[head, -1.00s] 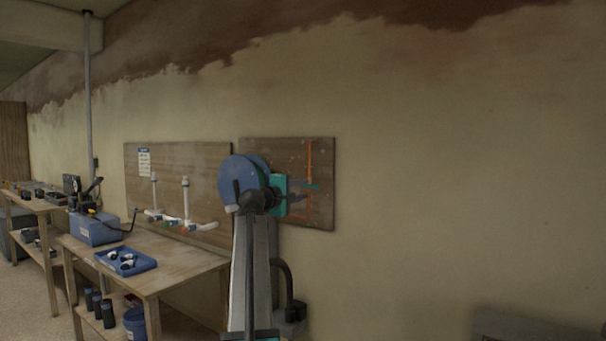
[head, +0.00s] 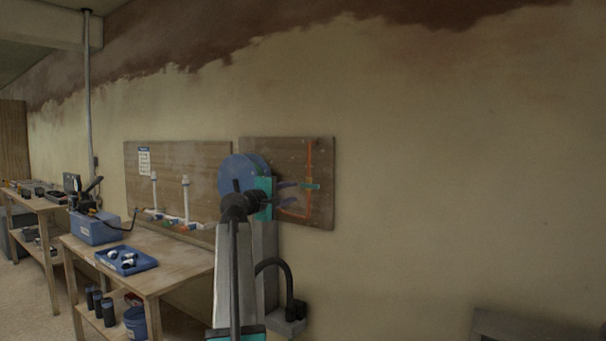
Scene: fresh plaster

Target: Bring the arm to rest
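My arm rises from the bottom middle of the head view, with a pale link, a blue round joint and a teal block near its end. My gripper (head: 287,193) points right, in front of the right wooden board on the wall. Its two dark fingers look spread, with a gap between them and nothing seen held. They are small and dim. The right board (head: 262,146) carries an orange pipe (head: 309,160) with a teal fitting (head: 311,186). The fingers appear just left of the pipe; I cannot tell their distance from the board.
A wooden bench (head: 175,270) stands left of my arm, with a blue tray (head: 146,265) of white fittings and a blue case (head: 95,232). A second board (head: 205,165) with white pipes is behind it. The wall to the right is bare; a low grey-brown object (head: 530,325) sits lower right.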

